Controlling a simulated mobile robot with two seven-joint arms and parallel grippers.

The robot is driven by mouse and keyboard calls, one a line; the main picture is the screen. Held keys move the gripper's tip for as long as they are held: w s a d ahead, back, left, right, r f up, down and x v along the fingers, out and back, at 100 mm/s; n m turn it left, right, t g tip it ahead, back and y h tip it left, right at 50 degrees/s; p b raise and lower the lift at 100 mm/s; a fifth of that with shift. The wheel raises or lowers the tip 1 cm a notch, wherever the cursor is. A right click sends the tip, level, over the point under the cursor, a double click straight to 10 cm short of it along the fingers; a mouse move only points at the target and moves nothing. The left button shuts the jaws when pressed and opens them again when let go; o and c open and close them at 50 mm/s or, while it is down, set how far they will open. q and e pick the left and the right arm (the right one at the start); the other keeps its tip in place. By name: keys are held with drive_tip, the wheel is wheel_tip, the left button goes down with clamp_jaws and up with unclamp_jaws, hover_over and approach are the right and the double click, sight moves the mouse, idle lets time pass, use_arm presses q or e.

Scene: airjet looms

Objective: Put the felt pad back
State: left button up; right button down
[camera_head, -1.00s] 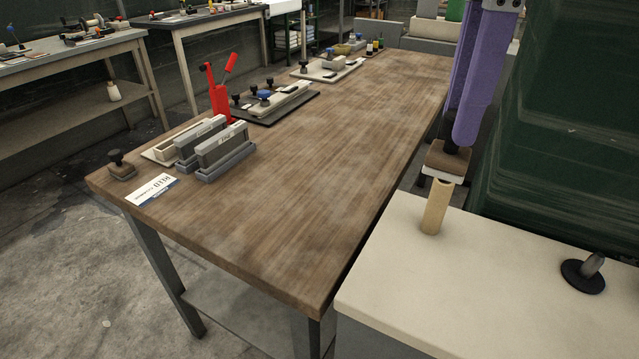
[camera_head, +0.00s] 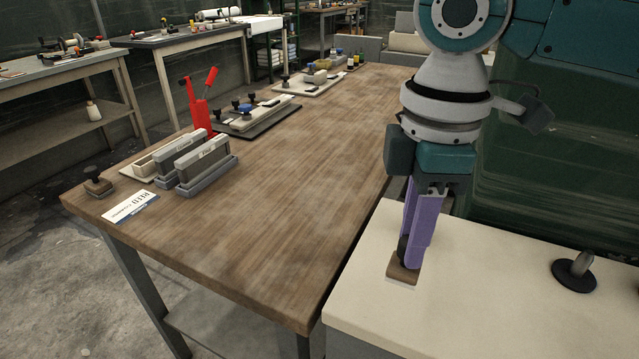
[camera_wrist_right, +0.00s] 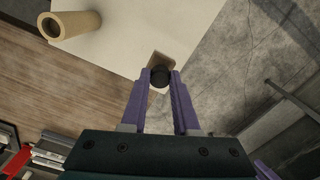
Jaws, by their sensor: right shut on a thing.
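My right gripper (camera_head: 408,250) points down over the cream tabletop (camera_head: 480,290), its purple fingers shut on the dark knob of a small brown felt pad (camera_head: 403,274). The pad has a pale underside and is near the tabletop's left edge. I cannot tell whether it touches the surface. In the right wrist view the gripper (camera_wrist_right: 160,78) closes on the black knob, with part of the brown pad (camera_wrist_right: 161,60) showing behind it. My left gripper is not in view.
A black round base with a grey handle (camera_head: 574,272) is at the right. The wooden table (camera_head: 270,200) holds grey blocks (camera_head: 205,165) and a card (camera_head: 130,205); its middle is clear.

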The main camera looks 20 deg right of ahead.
sight(397, 274)
wheel_tip(397, 274, down, 4)
drive_tip(key=shift+f, duration=0.35)
drive_tip(key=shift+f, duration=0.15)
drive_tip(key=c, duration=0.7)
unclamp_jaws()
drive_tip(key=shift+o, duration=0.2)
